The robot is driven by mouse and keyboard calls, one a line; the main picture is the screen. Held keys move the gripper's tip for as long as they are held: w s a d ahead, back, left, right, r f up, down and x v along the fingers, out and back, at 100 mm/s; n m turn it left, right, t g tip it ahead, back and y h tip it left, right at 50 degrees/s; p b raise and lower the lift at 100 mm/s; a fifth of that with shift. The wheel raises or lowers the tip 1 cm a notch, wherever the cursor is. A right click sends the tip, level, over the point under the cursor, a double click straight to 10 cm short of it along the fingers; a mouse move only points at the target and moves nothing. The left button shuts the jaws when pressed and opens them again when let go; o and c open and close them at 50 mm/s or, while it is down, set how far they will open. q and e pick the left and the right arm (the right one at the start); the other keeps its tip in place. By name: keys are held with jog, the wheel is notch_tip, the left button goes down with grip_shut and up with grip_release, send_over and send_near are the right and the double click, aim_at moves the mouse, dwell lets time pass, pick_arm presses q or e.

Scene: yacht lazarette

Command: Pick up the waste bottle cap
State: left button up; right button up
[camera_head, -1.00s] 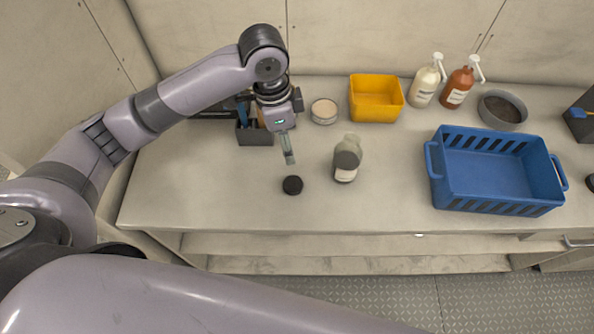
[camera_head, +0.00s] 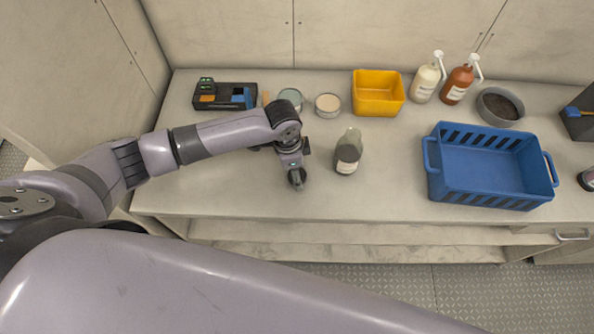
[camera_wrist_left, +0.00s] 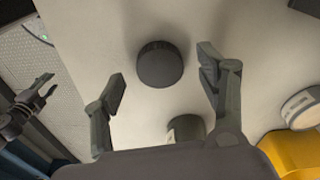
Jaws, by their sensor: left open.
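The waste bottle cap (camera_wrist_left: 160,64) is a round, dark, ribbed cap lying on the pale bench top. In the left wrist view it sits between and slightly beyond the two spread fingers of my left gripper (camera_wrist_left: 163,76), with gaps on both sides and no visible contact. In the head view my left gripper (camera_head: 297,179) points down low over the bench and hides the cap. The gripper is open and empty. A grey-green bottle (camera_head: 348,152) with a pale label stands upright just right of the gripper.
A blue crate (camera_head: 432,185) stands to the right and a yellow bin (camera_head: 379,108) at the back. Two pump bottles, a round tin (camera_head: 328,105) and a dark organiser (camera_head: 222,95) line the rear. The bench front edge is close; bench left of the gripper is clear.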

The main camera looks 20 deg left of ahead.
pick_arm(q)
jog(key=shift+d+f, duration=0.15)
jog(key=shift+f, duration=0.5)
pick_arm(e)
jog(key=shift+s, duration=0.55)
pick_arm(q)
jog(key=shift+c, duration=0.5)
jog(key=c, duration=0.7)
jog(key=shift+c, duration=0.2)
pick_arm(e)
jog(key=shift+w+a+r, duration=0.1)
jog(key=shift+w, duration=0.05)
pick_arm(q)
jog(key=shift+r, duration=0.1)
notch_tip(320, 180, up, 20)
jog(key=b, duration=0.3)
pick_arm(e)
notch_tip(320, 180, down, 4)
jog(key=shift+r, duration=0.25)
